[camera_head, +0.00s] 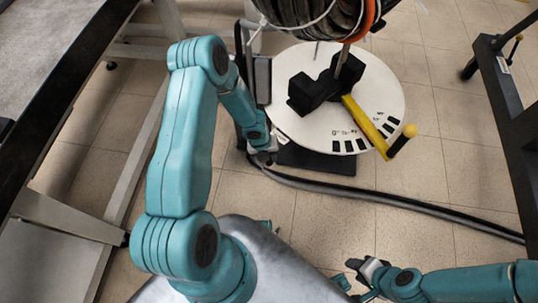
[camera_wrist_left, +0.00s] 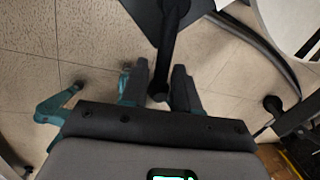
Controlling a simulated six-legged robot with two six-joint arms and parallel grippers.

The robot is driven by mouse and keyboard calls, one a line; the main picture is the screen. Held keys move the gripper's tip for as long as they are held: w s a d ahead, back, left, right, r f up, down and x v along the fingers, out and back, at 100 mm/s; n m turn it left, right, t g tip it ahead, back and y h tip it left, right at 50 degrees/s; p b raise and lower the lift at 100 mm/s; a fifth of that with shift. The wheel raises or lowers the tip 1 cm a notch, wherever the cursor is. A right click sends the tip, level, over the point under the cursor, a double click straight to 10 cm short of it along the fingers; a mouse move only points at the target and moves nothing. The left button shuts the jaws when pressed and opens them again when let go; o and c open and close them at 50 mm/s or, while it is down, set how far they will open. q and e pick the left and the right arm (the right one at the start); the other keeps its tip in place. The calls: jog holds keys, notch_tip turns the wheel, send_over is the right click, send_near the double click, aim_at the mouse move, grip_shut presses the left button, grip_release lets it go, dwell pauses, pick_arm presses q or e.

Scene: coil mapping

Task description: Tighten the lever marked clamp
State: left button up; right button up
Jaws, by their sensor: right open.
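My left gripper (camera_head: 265,158) is beside the black base under the round white disc (camera_head: 287,118). In the left wrist view its two fingers (camera_wrist_left: 161,88) are apart. A black lever with a rounded end (camera_wrist_left: 166,50) reaches down between them, with a gap visible on each side. I cannot read a clamp marking on it. A yellow lever (camera_head: 366,122) with a black handle and yellow knob lies across the disc; the small lettering near it is unreadable. My right gripper (camera_head: 354,272) is open and empty at lower right, away from the disc.
A dark coil with an orange rim (camera_head: 368,18) hangs above a black block on the disc. A thick cable (camera_head: 400,203) runs over the tiled floor. A table (camera_head: 45,60) stands at left and a black frame (camera_head: 508,110) at right.

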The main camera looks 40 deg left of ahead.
pick_arm(q)
jog(key=shift+o, duration=0.8)
jog(key=shift+s+d, duration=0.1)
jog(key=shift+s, duration=0.1)
jog(key=shift+w, duration=0.1)
notch_tip(320, 180, up, 16)
jog(key=s+a+p, duration=0.2)
jog(key=p, duration=1)
jog(key=shift+a, duration=0.2)
